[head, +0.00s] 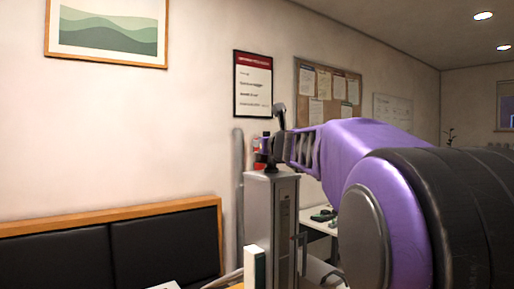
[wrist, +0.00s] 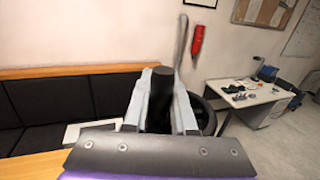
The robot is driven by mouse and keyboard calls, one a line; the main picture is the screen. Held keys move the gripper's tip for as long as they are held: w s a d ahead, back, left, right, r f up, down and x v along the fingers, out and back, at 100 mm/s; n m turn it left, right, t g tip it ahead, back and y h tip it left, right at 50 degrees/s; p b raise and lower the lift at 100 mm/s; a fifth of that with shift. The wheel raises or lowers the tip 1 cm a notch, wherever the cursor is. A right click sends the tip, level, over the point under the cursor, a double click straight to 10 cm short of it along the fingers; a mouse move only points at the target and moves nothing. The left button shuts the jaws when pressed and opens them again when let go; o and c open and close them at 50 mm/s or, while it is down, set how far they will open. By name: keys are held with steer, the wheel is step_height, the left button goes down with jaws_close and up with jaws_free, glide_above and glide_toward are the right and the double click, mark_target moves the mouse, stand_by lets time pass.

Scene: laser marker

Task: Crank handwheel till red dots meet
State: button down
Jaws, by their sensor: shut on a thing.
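A grey upright column (head: 258,225) of the marker stands in the middle of the head view. My gripper (head: 274,150), on its purple arm, reaches in from the right to the column's top. In the wrist view my gripper (wrist: 160,95) has its two grey fingers closed on a black crank handle (wrist: 161,84), one finger on each side. Part of the dark rim of the handwheel (wrist: 209,118) shows behind the right finger; the rest is hidden by the gripper. I cannot make out the red dots in either view.
A black padded bench with a wood edge (head: 165,207) runs along the wall at left. A white desk (wrist: 245,100) with small items stands at right in the wrist view. A red object (wrist: 197,41) hangs on the wall behind.

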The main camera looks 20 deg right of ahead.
steer(key=m+h, duration=0.1)
steer(key=m+h+b, duration=0.1)
steer(key=h, duration=0.1)
steer(key=m+g+h, duration=0.1)
steer(key=h, duration=0.1)
steer(key=shift+w, duration=0.35)
steer(key=m+g+h, duration=0.1)
steer(key=m+h, duration=0.1)
steer(key=h, duration=0.1)
steer(key=m+g+h, duration=0.1)
steer(key=m+h, duration=0.1)
steer(key=shift+w+d+r+g, duration=0.1)
steer(key=shift+w+d+g, duration=0.2)
steer(key=shift+d, duration=0.05)
steer(key=m+g+h+p, duration=0.1)
steer(key=m+g+h, duration=0.1)
steer(key=m+g+h+p, duration=0.1)
steer(key=g+h, duration=0.1)
steer(key=shift+w+d+r+m, duration=0.15)
steer(key=shift+d+m, duration=0.25)
steer(key=shift+d+m+g+h, duration=0.2)
steer(key=shift+m+g+h, duration=0.5)
steer(key=shift+g, duration=0.3)
steer(key=shift+d+m+g+h, duration=0.15)
steer(key=shift+m+g+h, duration=0.3)
steer(key=shift+m+g, duration=0.4)
steer(key=shift+d+m+g+h, duration=0.15)
steer(key=shift+m+g+h, duration=0.35)
steer(key=shift+g, duration=0.65)
